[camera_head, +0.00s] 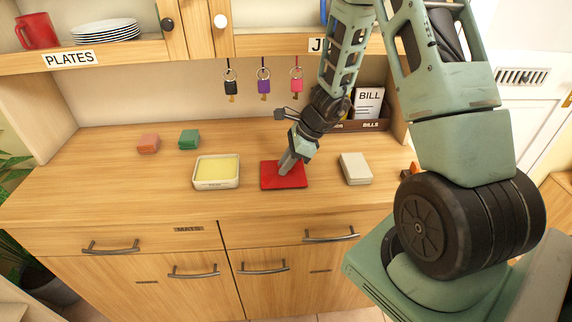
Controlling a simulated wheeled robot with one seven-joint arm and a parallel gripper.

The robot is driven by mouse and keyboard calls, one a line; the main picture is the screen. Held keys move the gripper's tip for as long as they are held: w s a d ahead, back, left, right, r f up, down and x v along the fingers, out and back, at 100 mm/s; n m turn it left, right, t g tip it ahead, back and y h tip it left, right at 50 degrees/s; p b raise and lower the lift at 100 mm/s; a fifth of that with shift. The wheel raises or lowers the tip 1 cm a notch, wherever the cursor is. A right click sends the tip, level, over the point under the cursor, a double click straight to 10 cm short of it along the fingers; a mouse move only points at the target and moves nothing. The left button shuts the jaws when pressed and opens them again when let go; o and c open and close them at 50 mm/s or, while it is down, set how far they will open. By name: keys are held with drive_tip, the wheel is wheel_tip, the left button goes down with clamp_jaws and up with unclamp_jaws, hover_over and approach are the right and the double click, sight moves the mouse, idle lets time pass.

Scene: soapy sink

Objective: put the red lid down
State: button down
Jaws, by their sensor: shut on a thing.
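The red lid (270,182) is a flat red square in the middle of the wooden counter, in the head view. My gripper (287,167) reaches down to it from the upper right and is shut on it, covering part of its middle. The lid looks level and at or very near the counter top; I cannot tell whether it touches. The fingertips' exact hold is too small to make out.
An open pale container with yellow contents (216,171) stands left of the lid. A pale grey box (355,169) stands right. Small orange (148,143) and green (189,139) blocks lie back left. Keys (263,85) hang above. The counter front left (110,195) is clear.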

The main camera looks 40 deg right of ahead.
drive_tip(key=shift+f, duration=0.15)
drive_tip(key=c, duration=1.7)
unclamp_jaws()
drive_tip(key=shift+f, duration=0.1)
drive_tip(key=o, duration=0.4)
